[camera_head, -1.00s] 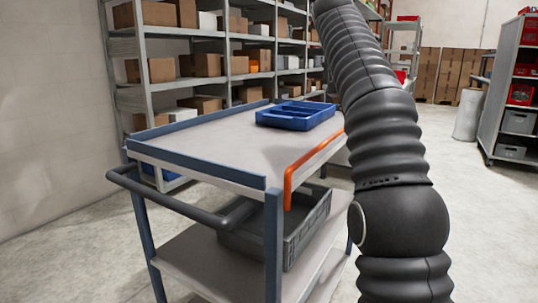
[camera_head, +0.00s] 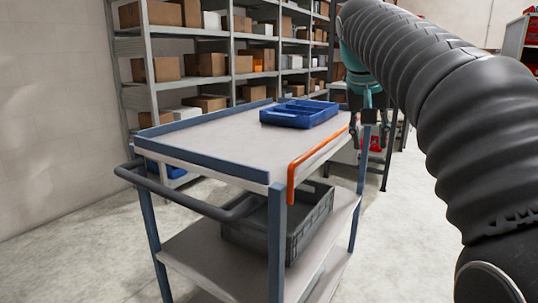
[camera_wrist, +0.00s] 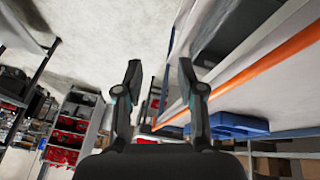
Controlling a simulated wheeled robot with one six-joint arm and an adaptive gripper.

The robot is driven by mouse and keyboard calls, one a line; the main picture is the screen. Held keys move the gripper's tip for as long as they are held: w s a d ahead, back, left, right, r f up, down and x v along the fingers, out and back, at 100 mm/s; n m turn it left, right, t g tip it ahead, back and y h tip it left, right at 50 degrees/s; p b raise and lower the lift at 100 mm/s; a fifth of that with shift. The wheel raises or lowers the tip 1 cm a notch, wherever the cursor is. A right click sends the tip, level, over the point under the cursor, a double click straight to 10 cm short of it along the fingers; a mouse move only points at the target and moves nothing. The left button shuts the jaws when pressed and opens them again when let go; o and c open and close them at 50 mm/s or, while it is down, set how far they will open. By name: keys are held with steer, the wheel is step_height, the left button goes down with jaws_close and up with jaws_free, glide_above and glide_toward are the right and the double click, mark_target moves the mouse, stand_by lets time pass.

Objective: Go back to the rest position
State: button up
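My gripper (camera_wrist: 160,78) shows in the wrist view with its two fingers spread and nothing between them. In the head view, its teal and dark end (camera_head: 370,100) hangs just beyond the cart's right side, near the far end of the orange rail (camera_head: 318,156). My black ribbed arm reaches there from the lower right. The fingertips are hard to make out in the head view. The grey cart (camera_head: 225,140) carries a blue divided tray (camera_head: 300,113) at its far end.
A grey crate (camera_head: 312,226) stands on the cart's lower shelf. A shelf rack with cardboard boxes (camera_head: 205,64) stands behind the cart. In the wrist view, a rack with red bins (camera_wrist: 68,124) is at the left. Floor (camera_head: 400,215) is open to the cart's right.

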steer(key=s+a+f+n+t+y, duration=0.1)
steer(key=s+a+f, duration=0.1)
steer(key=s+f, duration=1)
steer(key=s+a+f+n+y, duration=0.2)
steer(key=s+f, duration=1)
steer(key=f, duration=0.3)
steer(key=shift+a+t, duration=0.15)
steer(key=shift+t, duration=0.25)
